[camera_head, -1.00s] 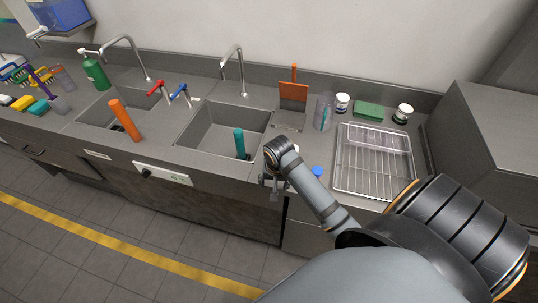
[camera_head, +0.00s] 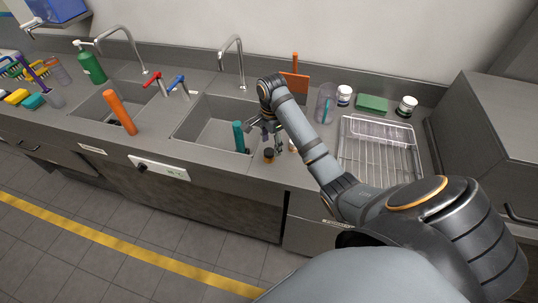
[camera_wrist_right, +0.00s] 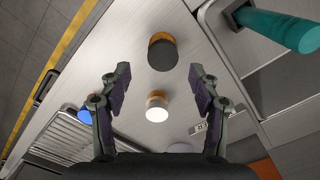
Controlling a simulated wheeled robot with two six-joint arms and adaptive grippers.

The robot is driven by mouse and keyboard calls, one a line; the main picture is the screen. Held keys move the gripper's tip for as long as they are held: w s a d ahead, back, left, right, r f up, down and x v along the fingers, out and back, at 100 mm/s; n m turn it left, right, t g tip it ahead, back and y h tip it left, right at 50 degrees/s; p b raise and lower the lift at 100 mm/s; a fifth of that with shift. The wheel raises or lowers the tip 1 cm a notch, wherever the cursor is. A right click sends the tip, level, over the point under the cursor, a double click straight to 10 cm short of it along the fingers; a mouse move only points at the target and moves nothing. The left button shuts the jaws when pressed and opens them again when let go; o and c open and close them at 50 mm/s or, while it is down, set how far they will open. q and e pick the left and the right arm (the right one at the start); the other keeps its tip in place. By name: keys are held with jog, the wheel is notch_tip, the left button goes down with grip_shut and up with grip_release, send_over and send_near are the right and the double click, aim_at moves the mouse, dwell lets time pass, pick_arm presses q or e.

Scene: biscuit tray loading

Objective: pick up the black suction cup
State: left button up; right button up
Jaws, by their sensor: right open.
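The black suction cup (camera_head: 268,155), a small dark-topped piece with a tan rim, stands on the counter right of the right sink. In the right wrist view the black suction cup (camera_wrist_right: 162,56) lies just beyond my fingertips, roughly centred between them. My right gripper (camera_head: 266,143) is open and empty, above and slightly behind the cup. Its two spread fingers (camera_wrist_right: 160,75) show in the wrist view, not touching the cup. A similar white-topped piece (camera_wrist_right: 157,108) and a blue-topped piece (camera_wrist_right: 84,115) stand nearby; my arm hides the blue one in the head view. My left gripper is not in view.
A teal cylinder (camera_head: 239,136) leans in the right sink (camera_head: 212,119), close to the gripper. A wire rack (camera_head: 375,155) lies on the right. An orange scraper (camera_head: 296,84) and a clear cup (camera_head: 325,103) stand behind. An orange cylinder (camera_head: 122,115) stands at the left sink.

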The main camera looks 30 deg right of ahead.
aim_at(269, 151)
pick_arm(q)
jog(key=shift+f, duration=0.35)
pick_arm(e)
jog(key=shift+w+f, duration=0.1)
jog(key=shift+f, duration=0.3)
jog(key=f+b, duration=0.4)
jog(key=f, duration=0.1)
jog(key=shift+a, duration=0.3)
jog(key=shift+w+f+b, duration=0.15)
jog(key=shift+b, duration=0.2)
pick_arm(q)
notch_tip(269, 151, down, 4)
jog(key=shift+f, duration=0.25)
pick_arm(e)
jog(key=shift+r, duration=0.2)
jog(key=c, duration=1)
